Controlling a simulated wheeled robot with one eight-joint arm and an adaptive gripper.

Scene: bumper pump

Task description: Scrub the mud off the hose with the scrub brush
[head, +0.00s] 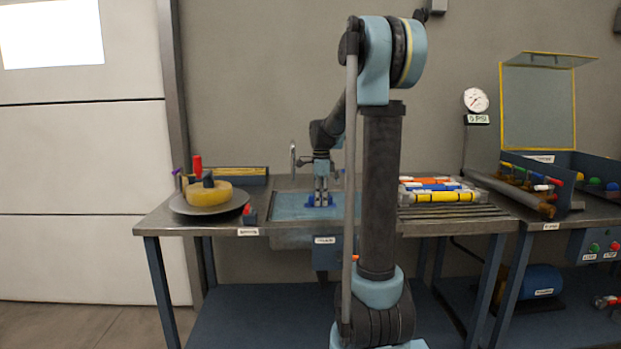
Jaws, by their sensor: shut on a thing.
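My gripper (321,197) points straight down over the light-blue basin (287,207) set in the middle of the table. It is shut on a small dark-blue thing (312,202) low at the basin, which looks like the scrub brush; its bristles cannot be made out. A grey-brown tube (515,196), perhaps the hose, lies slanting in front of the bin on the right-hand table, well apart from my gripper. Whether its brown colour is mud is too small to tell. My arm hides the basin's right part.
A round turntable (209,207) with a yellow ring (210,194) stands on the left. Coloured cylinders (445,196) lie in a rack right of my arm. A gauge (476,101) stands behind. The right bin (562,190) holds several coloured parts.

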